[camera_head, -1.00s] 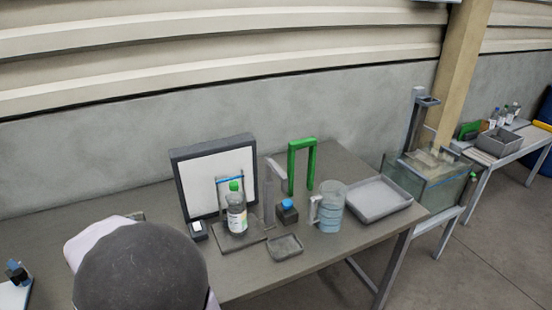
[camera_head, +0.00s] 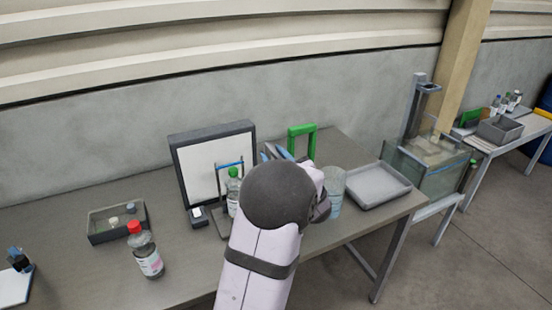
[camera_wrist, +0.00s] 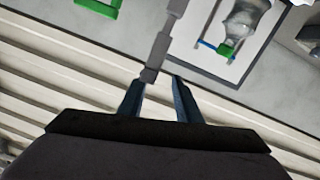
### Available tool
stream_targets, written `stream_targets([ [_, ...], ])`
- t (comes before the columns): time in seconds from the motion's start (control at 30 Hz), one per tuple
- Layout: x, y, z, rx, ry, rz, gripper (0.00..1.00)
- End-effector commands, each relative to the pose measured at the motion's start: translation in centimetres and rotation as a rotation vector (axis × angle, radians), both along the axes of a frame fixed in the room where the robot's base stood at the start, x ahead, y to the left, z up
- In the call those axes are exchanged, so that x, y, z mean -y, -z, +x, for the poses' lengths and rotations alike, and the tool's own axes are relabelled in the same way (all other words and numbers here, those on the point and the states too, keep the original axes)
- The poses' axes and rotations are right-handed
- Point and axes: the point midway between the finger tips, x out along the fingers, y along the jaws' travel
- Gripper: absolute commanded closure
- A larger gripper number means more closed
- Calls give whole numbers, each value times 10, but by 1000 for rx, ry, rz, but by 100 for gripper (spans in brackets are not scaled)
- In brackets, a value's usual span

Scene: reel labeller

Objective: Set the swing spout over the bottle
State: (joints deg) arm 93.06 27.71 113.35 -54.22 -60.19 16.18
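The bottle with a green cap (camera_head: 233,188) stands upright in front of the white panel, partly hidden by my arm. It also shows in the wrist view (camera_wrist: 243,22). The grey swing spout (camera_wrist: 160,47) shows in the wrist view, off to the side of the bottle, not over it; my arm hides it in the head view. My gripper (camera_wrist: 158,84) is open, its blue fingers apart, with the spout's end at the fingertips, nearer the left finger. I cannot tell whether they touch. In the head view the fingers (camera_head: 277,152) show just past my wrist.
A green frame (camera_head: 302,132) stands behind the gripper. A clear jug (camera_head: 334,190) and a grey tray (camera_head: 380,186) are to the right. A dark-framed white panel (camera_head: 203,160) stands behind the bottle. A red-capped bottle (camera_head: 148,260) and an open bin (camera_head: 101,237) are at left.

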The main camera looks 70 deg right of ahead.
Motion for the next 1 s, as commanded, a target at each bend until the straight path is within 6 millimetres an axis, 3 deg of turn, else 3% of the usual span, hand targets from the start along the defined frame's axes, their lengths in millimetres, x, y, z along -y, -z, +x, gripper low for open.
stream_targets([
  [0.03,-1,10,-17,22,-1,-2,69],
  [0.1,-7,16,-31,48,-18,-7,69],
  [0.37,-19,22,-49,90,-51,-8,69],
  [0.63,-11,20,-40,89,-55,-10,69],
  [1.0,22,20,-7,88,-53,-8,69],
])
